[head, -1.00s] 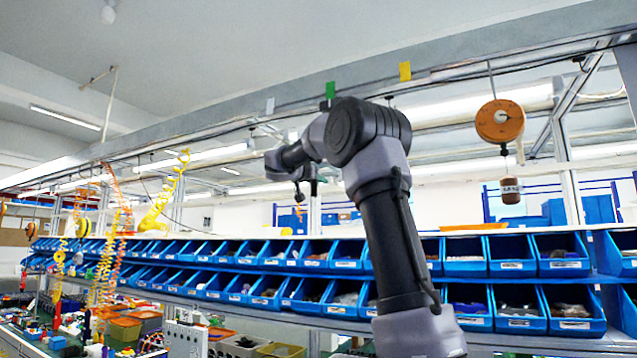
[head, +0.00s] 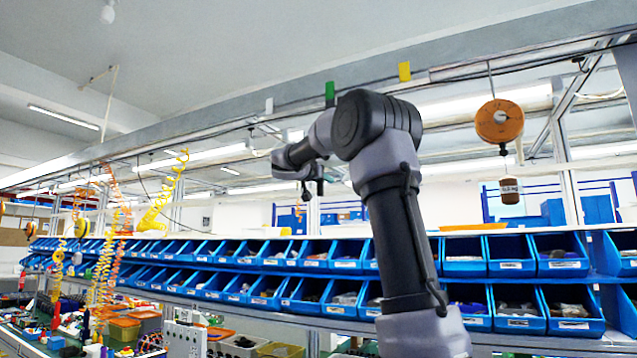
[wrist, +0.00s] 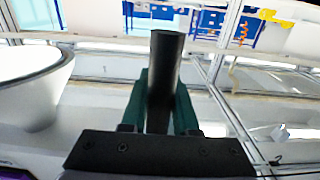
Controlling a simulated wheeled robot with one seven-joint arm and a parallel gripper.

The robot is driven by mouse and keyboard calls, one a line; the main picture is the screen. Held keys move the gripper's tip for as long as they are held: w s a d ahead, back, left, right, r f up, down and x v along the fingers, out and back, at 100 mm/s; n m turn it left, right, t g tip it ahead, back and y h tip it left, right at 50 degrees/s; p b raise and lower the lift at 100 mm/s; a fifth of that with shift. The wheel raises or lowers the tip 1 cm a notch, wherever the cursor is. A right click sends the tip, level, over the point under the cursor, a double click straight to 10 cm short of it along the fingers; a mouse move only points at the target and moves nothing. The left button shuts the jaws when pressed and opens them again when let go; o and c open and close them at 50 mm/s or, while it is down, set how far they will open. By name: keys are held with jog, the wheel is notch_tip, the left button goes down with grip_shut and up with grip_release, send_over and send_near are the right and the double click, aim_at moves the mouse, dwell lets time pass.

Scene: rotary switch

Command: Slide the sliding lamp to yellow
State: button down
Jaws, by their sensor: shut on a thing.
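In the wrist view my gripper (wrist: 163,85) has its dark green fingers closed on either side of a black cylindrical handle (wrist: 166,52), which sticks out past the fingertips. A white bowl-shaped piece (wrist: 38,85) is at the left of that view; I cannot tell if it belongs to the lamp. In the head view the arm's far end is small and the grip is too small to make out. Above it, the overhead beam carries a white marker (head: 269,105), a green marker (head: 330,94) and a yellow marker (head: 404,72). The yellow marker is the rightmost.
Two rows of blue bins (head: 513,254) run below the beam. An orange reel (head: 499,121) with a hanging brown weight (head: 510,190) is at the right. Yellow coiled hoses (head: 158,205) hang at the left. A cluttered bench is at the lower left.

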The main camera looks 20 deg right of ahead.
jog(key=s+d, duration=1.4)
jog(key=s, duration=0.4)
jog(key=shift+d+f, duration=0.1)
jog(key=c, duration=0.7)
grip_release()
jog(key=shift+s+d, duration=0.1)
jog(key=shift+s, duration=0.1)
jog(key=shift+w, duration=0.1)
jog(key=shift+a, duration=0.2)
jog(key=v, duration=1)
jog(key=shift+s+a, duration=0.2)
jog(key=shift+s, duration=0.05)
